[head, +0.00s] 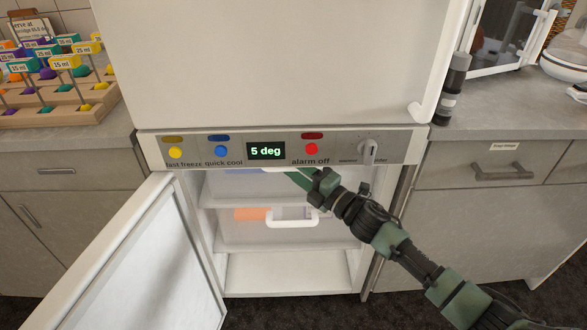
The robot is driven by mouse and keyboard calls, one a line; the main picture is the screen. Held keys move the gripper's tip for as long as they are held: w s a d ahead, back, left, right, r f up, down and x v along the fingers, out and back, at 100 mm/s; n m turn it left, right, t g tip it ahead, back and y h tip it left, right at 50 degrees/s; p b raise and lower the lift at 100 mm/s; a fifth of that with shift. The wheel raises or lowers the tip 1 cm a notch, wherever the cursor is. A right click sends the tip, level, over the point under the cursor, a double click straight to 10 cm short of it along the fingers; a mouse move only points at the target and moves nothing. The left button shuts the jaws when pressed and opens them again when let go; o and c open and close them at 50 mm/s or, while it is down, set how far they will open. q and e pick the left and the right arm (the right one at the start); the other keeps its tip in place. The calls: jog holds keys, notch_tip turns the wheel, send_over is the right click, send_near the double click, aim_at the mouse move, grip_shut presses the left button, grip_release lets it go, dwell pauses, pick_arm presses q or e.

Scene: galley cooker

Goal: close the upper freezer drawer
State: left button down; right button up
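The freezer compartment stands open below the control panel, its white door (150,265) swung out to the left. The upper freezer drawer (232,188) is a pale, see-through front just under the panel, with something bluish behind it. The panel edge and my arm hide much of it, so I cannot tell how far out it sits. Below it is another clear drawer (245,238) with a white handle (292,221). My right gripper (302,180) is in front of the upper drawer, just below the panel; contact and finger opening are unclear. My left gripper is not in view.
The control panel (230,149) has coloured buttons, a "5 deg" display and a knob (368,150) close above my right arm. An orange item (252,214) shows in the lower drawer. The compartment floor (285,274) is bare. Counters stand on both sides.

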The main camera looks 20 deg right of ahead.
jog(key=v, duration=0.7)
jog(key=shift+s+d, duration=0.25)
jog(key=shift+s, duration=0.1)
jog(key=shift+f, duration=0.1)
